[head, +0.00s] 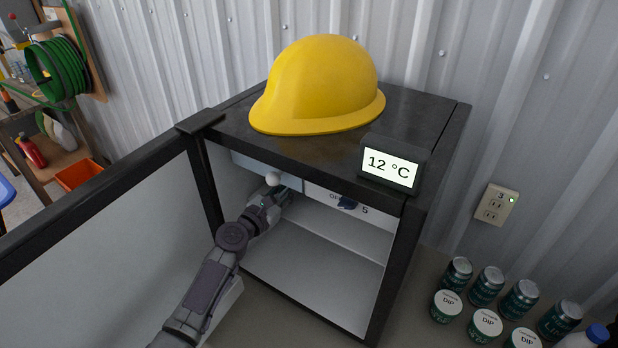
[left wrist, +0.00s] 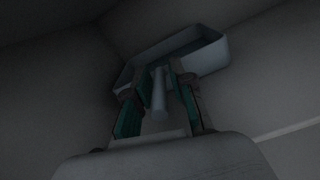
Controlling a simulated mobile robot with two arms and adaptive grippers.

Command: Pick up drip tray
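The drip tray appears to be the shallow grey tray (left wrist: 205,58) with raised walls in the dim left wrist view. A pale rounded handle-like piece (left wrist: 158,90) points from it toward my wrist. In that view, the teal-padded fingers of my left gripper (left wrist: 158,98) are apart, one on each side of this piece. Contact is hard to judge in the dark. In the head view my left gripper (head: 277,192) is inside the open small fridge (head: 315,262), high up near a pale box-like part (head: 252,168) under its top. My right gripper is in neither view.
The open fridge door (head: 110,240) stands on the left, beside my arm. A yellow hard hat (head: 318,85) and a "12 °C" display (head: 390,168) sit on top. Several cans (head: 487,287) stand at right.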

